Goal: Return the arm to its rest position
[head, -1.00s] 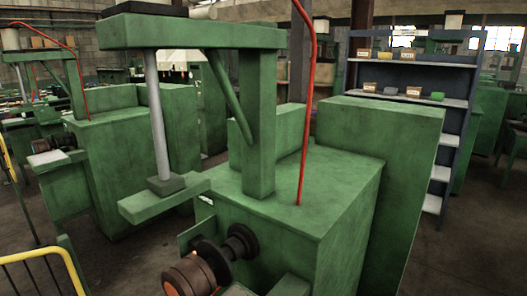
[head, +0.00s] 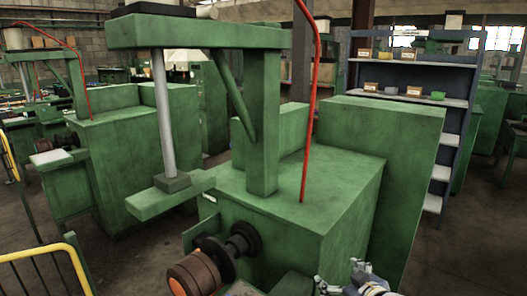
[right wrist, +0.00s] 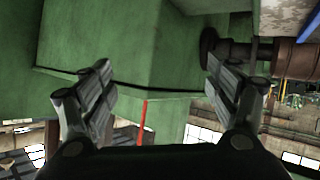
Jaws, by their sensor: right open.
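My right gripper (head: 345,278) shows at the bottom edge of the head view, right of centre, in front of the green machine (head: 300,205). In the right wrist view its two fingers (right wrist: 160,90) stand wide apart with nothing between them. Beyond them are the machine's green side (right wrist: 120,40) and the brown and black spindle (right wrist: 270,55). My left gripper is in neither view.
The spindle with its brown roller (head: 200,270) sticks out of the machine's front. A yellow railing (head: 45,258) stands at lower left. A shelf (head: 405,70) with small boxes is at the back right. Floor (head: 465,260) is clear at the right.

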